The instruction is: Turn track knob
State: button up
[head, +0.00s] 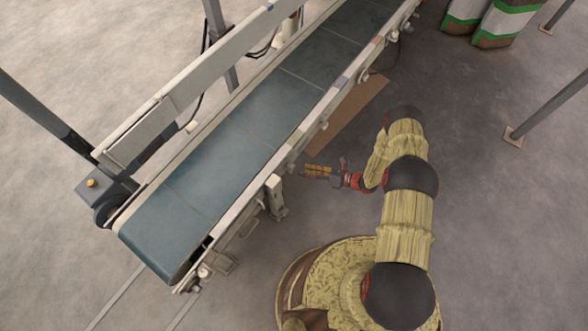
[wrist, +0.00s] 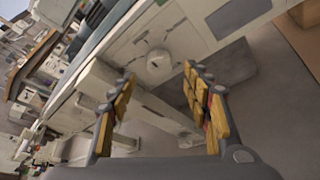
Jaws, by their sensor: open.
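A pale round knob (wrist: 158,61) sits on the light side face of the conveyor in the wrist view. It appears between and beyond my fingertips. My gripper (wrist: 158,76) is open, with yellow-padded fingers spread on either side of the knob in the picture. No contact is visible. In the head view my gripper (head: 308,170) points left at the conveyor's side rail, close to a small pale knob (head: 291,167) there. I cannot tell how the knob is turned.
The conveyor (head: 225,145) with a blue-green belt runs diagonally across the head view. A support leg (head: 275,196) stands below its near side. A brown board (head: 350,112) lies beside it. Bags (head: 505,20) stand at upper right. The floor at right is mostly clear.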

aim_at(293, 168)
jog(key=b+x, duration=0.2)
jog(key=x, duration=0.4)
jog(key=shift+w+a+f, duration=0.1)
jog(key=shift+a+f, duration=0.05)
jog(key=shift+a, duration=0.15)
jog(key=shift+c, duration=0.8)
jog(key=c, duration=1)
